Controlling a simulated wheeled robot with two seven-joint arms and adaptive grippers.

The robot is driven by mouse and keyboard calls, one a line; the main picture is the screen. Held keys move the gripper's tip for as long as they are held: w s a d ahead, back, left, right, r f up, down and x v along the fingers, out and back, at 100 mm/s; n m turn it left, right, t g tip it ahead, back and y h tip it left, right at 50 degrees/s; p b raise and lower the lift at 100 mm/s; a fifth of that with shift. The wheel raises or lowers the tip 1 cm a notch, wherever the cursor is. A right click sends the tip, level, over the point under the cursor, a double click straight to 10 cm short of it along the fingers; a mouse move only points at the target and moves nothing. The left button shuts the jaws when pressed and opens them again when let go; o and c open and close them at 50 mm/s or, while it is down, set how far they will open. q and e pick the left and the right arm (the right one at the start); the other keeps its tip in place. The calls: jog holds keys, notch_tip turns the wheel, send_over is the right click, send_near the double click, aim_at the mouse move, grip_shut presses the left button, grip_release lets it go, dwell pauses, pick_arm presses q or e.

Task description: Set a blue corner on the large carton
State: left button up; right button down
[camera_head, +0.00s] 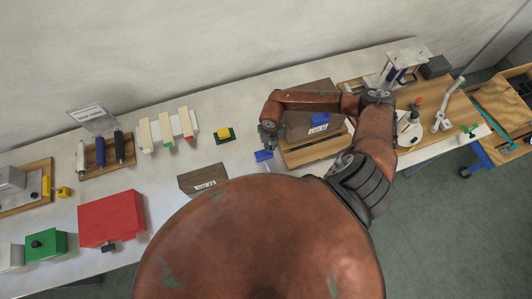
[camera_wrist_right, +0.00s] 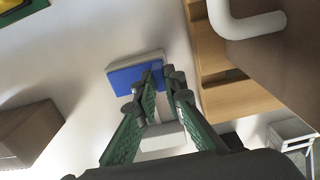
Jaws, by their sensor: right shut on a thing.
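My right gripper (camera_head: 268,138) points down over the white table and is shut on a blue corner (camera_head: 263,155). In the right wrist view, the blue corner (camera_wrist_right: 127,78) is at the fingertips (camera_wrist_right: 164,82), with a pale side showing. The large brown carton (camera_head: 297,130) stands on a wooden base, right of the gripper and apart from it. Another blue piece (camera_head: 319,119) is on the carton, above its white label. My right forearm hides part of the carton. My left gripper is not in view.
A smaller brown carton (camera_head: 202,178) lies left of the gripper. A yellow block on a green base (camera_head: 224,134), several rollers (camera_head: 100,151) and a red box (camera_head: 111,218) are further left. Past the large carton is a wooden board (camera_head: 453,113) with tools.

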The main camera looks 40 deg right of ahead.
jog(key=shift+r+p, duration=2.7)
jog(key=shift+r, duration=1.3)
